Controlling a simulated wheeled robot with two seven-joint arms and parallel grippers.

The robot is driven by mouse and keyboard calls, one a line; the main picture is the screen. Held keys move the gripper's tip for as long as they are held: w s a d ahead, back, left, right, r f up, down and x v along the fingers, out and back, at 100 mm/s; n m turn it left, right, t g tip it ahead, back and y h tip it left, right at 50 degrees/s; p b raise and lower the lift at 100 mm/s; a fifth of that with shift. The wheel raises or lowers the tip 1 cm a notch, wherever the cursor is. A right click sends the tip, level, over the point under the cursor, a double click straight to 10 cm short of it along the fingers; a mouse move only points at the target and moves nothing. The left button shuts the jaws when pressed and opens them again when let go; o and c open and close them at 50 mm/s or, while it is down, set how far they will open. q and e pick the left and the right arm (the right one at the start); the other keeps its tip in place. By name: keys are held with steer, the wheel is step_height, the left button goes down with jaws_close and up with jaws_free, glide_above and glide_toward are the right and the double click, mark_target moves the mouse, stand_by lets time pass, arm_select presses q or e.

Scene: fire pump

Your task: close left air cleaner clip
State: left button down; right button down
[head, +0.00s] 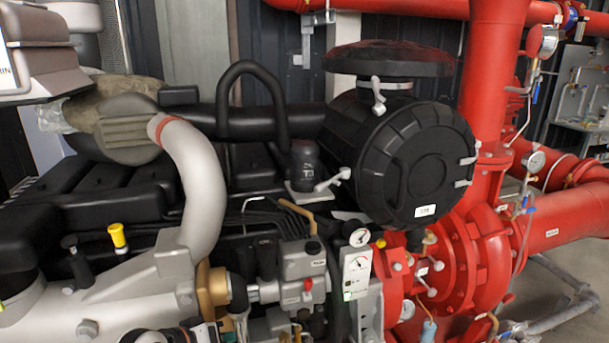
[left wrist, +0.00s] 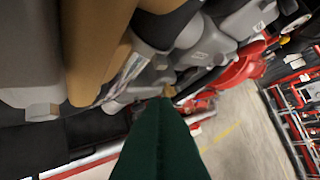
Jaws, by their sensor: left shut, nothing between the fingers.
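The air cleaner (head: 400,160) is a black ribbed cylinder with a round end cover, in the upper right middle of the head view. Its left clip (head: 333,180) is a small pale lever that sticks out to the left, away from the housing. A similar pale clip (head: 378,95) stands at the top. My left gripper (left wrist: 160,108) shows in the left wrist view as dark green fingers close together, with nothing between them. Only part of my arm seems to show at the bottom edge of the head view, well below the air cleaner. My right gripper is not seen.
A silver curved pipe (head: 197,190) and a black hose (head: 250,95) stand left of the air cleaner. A gauge panel (head: 357,270) and the red pump (head: 465,260) lie below it. A red vertical pipe (head: 490,80) stands to its right.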

arm_select(q)
steer(key=w+r+h, duration=0.1)
steer(key=r+h, duration=0.1)
steer(key=r, duration=0.8)
steer(key=w+r+t+h, duration=0.1)
steer(key=r+h, duration=0.1)
steer(key=r, duration=0.8)
steer(key=w+d+r+t+h, duration=0.1)
steer(key=w+r+h, duration=0.1)
steer(key=r, duration=0.9)
steer(key=shift+m, duration=0.3)
steer(key=p, duration=0.6)
glide_toward(332, 180)
steer(key=w, duration=0.3)
steer(key=shift+x, duration=0.9)
steer(key=shift+s+d, duration=0.1)
steer(key=shift+s, duration=0.15)
